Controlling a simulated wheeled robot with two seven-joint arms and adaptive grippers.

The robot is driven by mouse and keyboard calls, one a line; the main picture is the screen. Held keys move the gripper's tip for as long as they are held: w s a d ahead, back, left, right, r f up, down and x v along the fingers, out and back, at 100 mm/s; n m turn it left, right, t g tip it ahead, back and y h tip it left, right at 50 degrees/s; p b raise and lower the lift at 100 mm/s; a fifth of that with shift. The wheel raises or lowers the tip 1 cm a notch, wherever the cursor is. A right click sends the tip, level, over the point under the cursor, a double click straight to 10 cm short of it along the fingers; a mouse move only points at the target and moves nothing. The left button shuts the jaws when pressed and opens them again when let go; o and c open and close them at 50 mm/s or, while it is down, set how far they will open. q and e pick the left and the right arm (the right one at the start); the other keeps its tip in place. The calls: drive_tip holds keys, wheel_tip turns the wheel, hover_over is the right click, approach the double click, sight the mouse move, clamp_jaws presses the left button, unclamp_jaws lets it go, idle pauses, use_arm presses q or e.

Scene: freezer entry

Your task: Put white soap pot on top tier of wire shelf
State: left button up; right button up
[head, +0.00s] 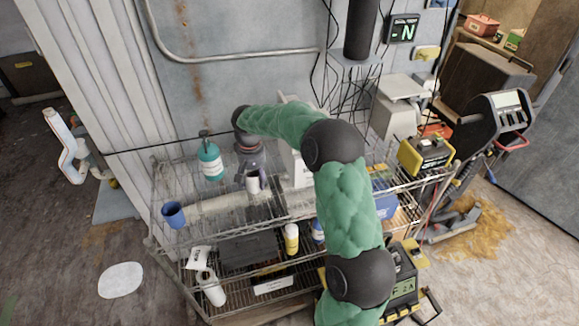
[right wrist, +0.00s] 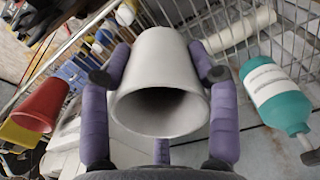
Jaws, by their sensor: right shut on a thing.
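The white soap pot (right wrist: 163,85) is between the purple fingers of my right gripper (right wrist: 158,75), its open mouth facing the wrist camera. In the head view my right gripper (head: 250,178) points down over the top tier of the wire shelf (head: 207,231), shut on the pot (head: 253,185). I cannot tell whether the pot's base touches the wires. My left gripper is not in view.
A teal pump bottle (head: 210,160) stands left of the gripper on the top tier, and a blue cup (head: 174,214) is near its left end. A yellow-black device (head: 426,153) sits at the right end. My green right arm hides part of the shelf.

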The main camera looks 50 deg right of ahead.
drive_tip(key=w+d+f, duration=0.1)
drive_tip(key=d+f, duration=0.2)
drive_tip(key=d, duration=0.1)
drive_tip(key=w+d+f, duration=0.2)
drive_tip(key=d+f, duration=0.1)
drive_tip(key=w+d+f, duration=0.1)
drive_tip(key=d+f, duration=0.1)
drive_tip(key=d, duration=0.2)
drive_tip(key=shift+w+d+f, duration=0.2)
drive_tip(key=shift+d+f, duration=0.1)
drive_tip(key=shift+f, duration=0.1)
drive_tip(key=shift+w+d+f, duration=0.1)
drive_tip(key=shift+d+f, duration=0.3)
drive_tip(key=shift+f, duration=1.55)
drive_tip(key=shift+a, duration=0.1)
drive_tip(key=shift+f, duration=0.15)
drive_tip(key=o, duration=1.1)
drive_tip(key=shift+o, duration=0.2)
